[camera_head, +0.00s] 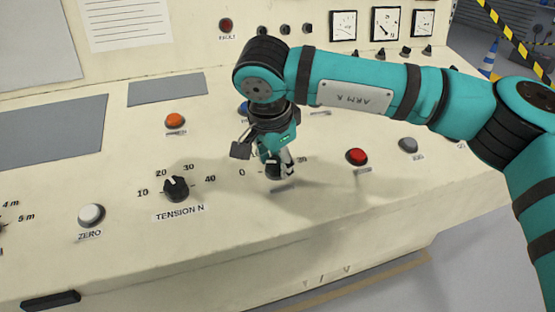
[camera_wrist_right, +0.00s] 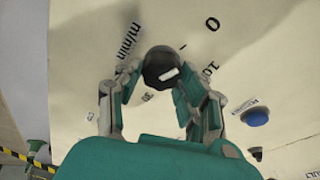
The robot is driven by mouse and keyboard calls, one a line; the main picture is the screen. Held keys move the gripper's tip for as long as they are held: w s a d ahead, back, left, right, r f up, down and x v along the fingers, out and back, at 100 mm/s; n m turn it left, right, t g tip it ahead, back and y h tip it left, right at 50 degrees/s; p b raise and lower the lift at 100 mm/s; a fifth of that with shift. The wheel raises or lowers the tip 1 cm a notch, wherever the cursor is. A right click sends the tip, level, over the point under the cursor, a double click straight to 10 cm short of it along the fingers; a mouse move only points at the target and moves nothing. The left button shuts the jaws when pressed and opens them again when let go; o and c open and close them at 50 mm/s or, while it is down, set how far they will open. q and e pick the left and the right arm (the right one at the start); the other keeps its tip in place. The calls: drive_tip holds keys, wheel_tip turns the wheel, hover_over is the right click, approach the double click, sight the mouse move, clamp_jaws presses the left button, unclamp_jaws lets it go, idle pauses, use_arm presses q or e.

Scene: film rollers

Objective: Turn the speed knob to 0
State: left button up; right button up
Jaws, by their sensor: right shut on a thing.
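The speed knob (camera_head: 273,170) is a dark round knob on the cream console, mostly covered by my right gripper in the head view. In the right wrist view the knob (camera_wrist_right: 156,62) sits between the two fingers and carries a short white mark. Which number the white mark points at, I cannot tell. My left gripper is not in view.
The tension knob (camera_head: 176,190) is to the left, with a white button (camera_head: 91,214) beyond it. An orange button (camera_head: 175,121), a red button (camera_head: 357,156) and a grey button (camera_head: 408,145) stand up nearby. The console front edge is clear below the knob.

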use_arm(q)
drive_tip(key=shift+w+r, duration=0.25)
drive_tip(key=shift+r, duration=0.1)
use_arm(e)
drive_tip(key=shift+n, duration=0.7)
drive_tip(key=o, duration=1.2)
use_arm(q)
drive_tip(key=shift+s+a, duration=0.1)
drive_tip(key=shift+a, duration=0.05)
use_arm(e)
drive_tip(key=shift+r, duration=0.2)
drive_tip(key=v, duration=1.1)
drive_tip(key=shift+s+r, duration=0.25)
drive_tip(key=shift+s, duration=0.1)
